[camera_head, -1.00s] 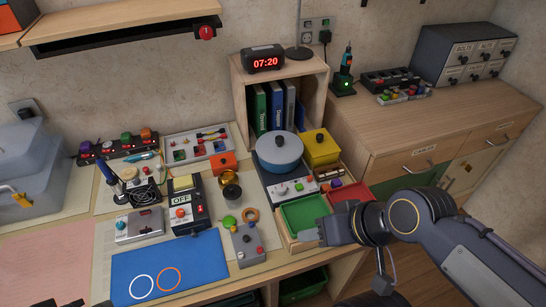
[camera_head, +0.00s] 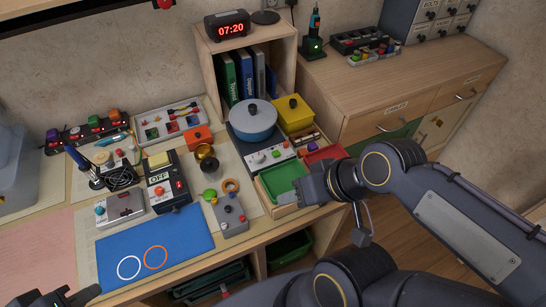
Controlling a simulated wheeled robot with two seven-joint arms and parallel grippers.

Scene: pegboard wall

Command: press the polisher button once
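No label that I can read says polisher. A dark box (camera_head: 166,196) with a yellow top, an OFF sign and a red button (camera_head: 159,191) stands left of centre on the bench. A grey box (camera_head: 233,222) with small knobs stands to its right, and a silver box (camera_head: 124,209) with a blue knob to its left. My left gripper (camera_head: 72,295) shows only partly at the bottom left corner, apart from these boxes; its opening is unclear. My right gripper (camera_head: 311,189) is by the green tray (camera_head: 279,181); its finger gap is unclear.
A blue mat (camera_head: 190,235) with two rings lies at the bench front. A blue pot (camera_head: 254,121) sits on a grey unit with knobs (camera_head: 269,157). A red tray (camera_head: 325,153) is beside my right arm. A soldering iron stand and fan (camera_head: 122,176) are at the left.

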